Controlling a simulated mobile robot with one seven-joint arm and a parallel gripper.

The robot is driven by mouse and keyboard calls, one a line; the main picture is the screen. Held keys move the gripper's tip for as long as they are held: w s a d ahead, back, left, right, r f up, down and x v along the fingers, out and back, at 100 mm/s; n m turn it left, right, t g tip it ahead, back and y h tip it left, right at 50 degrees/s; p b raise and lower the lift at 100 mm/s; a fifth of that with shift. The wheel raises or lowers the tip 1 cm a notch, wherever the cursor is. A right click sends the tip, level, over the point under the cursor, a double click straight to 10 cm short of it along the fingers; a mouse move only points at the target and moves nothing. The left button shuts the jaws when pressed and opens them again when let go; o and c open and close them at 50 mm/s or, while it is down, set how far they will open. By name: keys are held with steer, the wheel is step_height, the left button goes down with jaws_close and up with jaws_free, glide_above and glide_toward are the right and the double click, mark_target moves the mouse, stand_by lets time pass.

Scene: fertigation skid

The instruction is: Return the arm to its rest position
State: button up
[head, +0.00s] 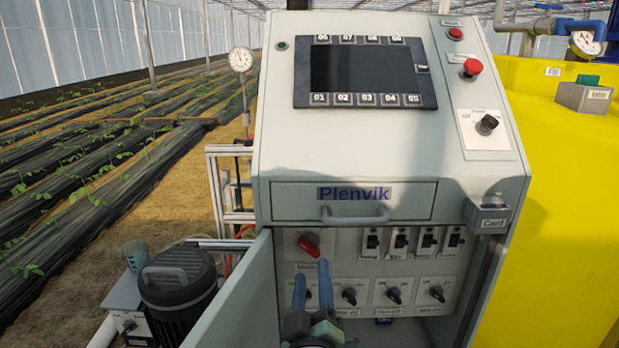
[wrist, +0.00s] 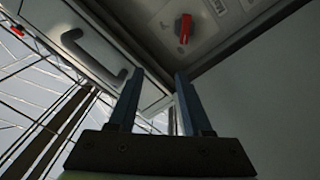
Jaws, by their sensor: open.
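My gripper (head: 311,290) is in front of the open lower compartment of the grey control cabinet (head: 350,165), below the red rotary switch (head: 309,244). Its two blue fingers are apart and nothing shows between them. In the wrist view my gripper (wrist: 158,100) points up towards the cabinet, with the drawer handle (wrist: 92,58) at upper left and the red switch (wrist: 184,28) at upper right. From the head view I cannot tell how far the fingertips stand from the panel. The gripper hides part of the lower row of knobs.
The cabinet door (head: 240,300) stands open to the left of my gripper. The drawer (head: 352,201) with its handle is just above. A small holder (head: 487,214) juts out at right. A black motor (head: 178,280) stands at left, and a yellow tank (head: 565,200) at right.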

steer(key=s+r+m+t, duration=0.1)
steer(key=s+r+t, duration=0.1)
steer(key=r, duration=0.8)
steer(key=s+r+m+t, duration=0.2)
steer(key=r, duration=0.8)
steer(key=s+r+m+t+p, duration=0.1)
steer(key=s+r+m+t, duration=0.15)
steer(key=s+r, duration=0.7)
steer(key=s+r+m+t+p, duration=0.25)
steer(key=s+r, duration=0.35)
steer(key=r, duration=0.6)
step_height(320, 180, up, 11)
steer(key=p, duration=1)
steer(key=shift+a, duration=0.25)
steer(key=shift+f, duration=0.1)
